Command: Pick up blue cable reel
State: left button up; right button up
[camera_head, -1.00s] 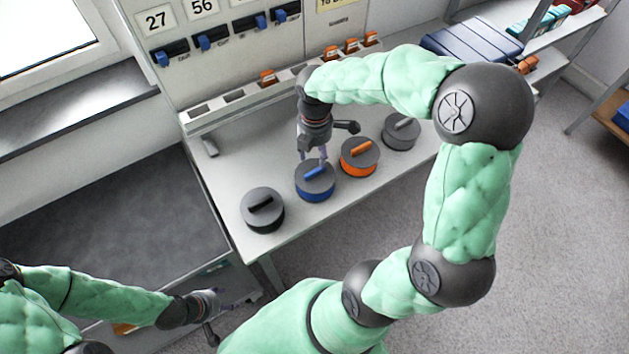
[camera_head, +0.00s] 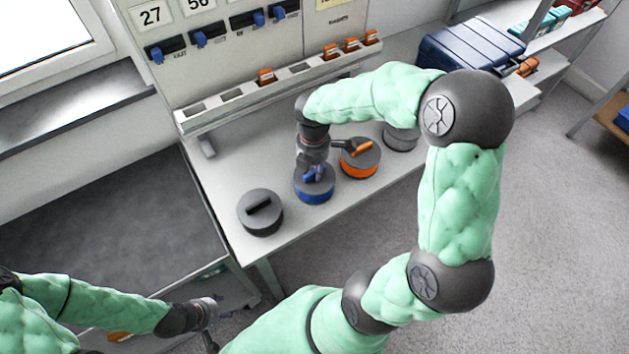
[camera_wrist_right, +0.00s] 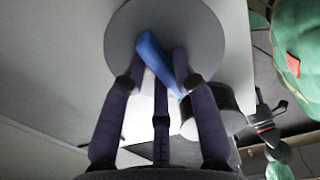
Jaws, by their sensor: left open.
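The blue cable reel (camera_head: 315,195), a dark round drum with a blue band and blue handle, stands on the light table between a dark grey reel and an orange one. My right gripper (camera_head: 317,174) points down at it from above. In the right wrist view the reel's grey top (camera_wrist_right: 211,42) faces the camera. The right gripper's fingers (camera_wrist_right: 160,62) stand apart on either side of the blue handle (camera_wrist_right: 152,55), with some gap visible; contact cannot be told. My left gripper (camera_head: 216,318) is open and empty at lower left, away from the reels.
A dark grey reel (camera_head: 261,214) stands to the left, an orange reel (camera_head: 361,163) and a grey reel (camera_head: 401,139) to the right. Behind them is a slotted rail (camera_head: 240,106) under the wall panel. A blue case (camera_head: 470,50) sits at the back right.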

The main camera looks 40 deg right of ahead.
grip_shut()
